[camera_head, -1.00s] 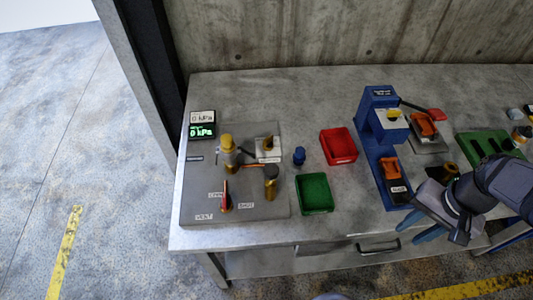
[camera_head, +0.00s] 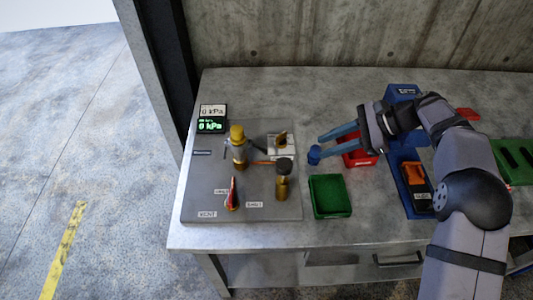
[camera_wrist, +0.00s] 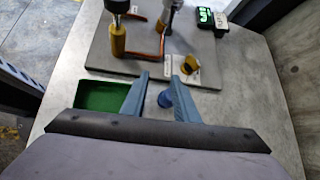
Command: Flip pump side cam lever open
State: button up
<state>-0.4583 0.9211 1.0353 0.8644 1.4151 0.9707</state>
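A grey fixture plate (camera_head: 205,180) on the bench's left side carries the fittings. It bears a brass fitting with a yellow top (camera_head: 238,150), a dark-topped brass fitting (camera_head: 283,182), a brass part on a pale labelled block (camera_head: 281,145), and a red pointed handle (camera_head: 233,194). An orange bar (camera_head: 268,162) runs between the fittings and shows in the wrist view (camera_wrist: 162,40). I cannot tell which part is the pump side cam lever. My gripper (camera_head: 318,146) is open and empty, right of the plate. The wrist view shows its fingers (camera_wrist: 159,78) apart, pointing towards the plate.
A blue capped piece (camera_head: 314,156) stands near the fingertips. A red bin (camera_head: 359,160) is partly behind my gripper, and a green bin (camera_head: 330,196) is in front. A blue press (camera_head: 403,91) stands right, partly hidden by my arm. Gauge displays (camera_head: 212,118) stand at the plate's back left.

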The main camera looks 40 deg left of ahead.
aim_at(260, 148)
jog(key=s+a+f+g, duration=0.1)
jog(key=s+a, duration=0.2)
jog(key=a, duration=0.1)
jog(key=s+a+f+g+y, duration=0.1)
jog(key=s+a, duration=0.2)
jog(key=a, duration=0.2)
jog(key=s+a+f+g, duration=0.1)
jog(key=s+a+g, duration=0.1)
jog(key=s+a, duration=0.2)
jog(key=shift+s+a+f, duration=0.1)
jog(key=shift+a+f, duration=0.1)
jog(key=shift+a, duration=0.35)
jog(key=shift+x, duration=0.8)
grip_shut()
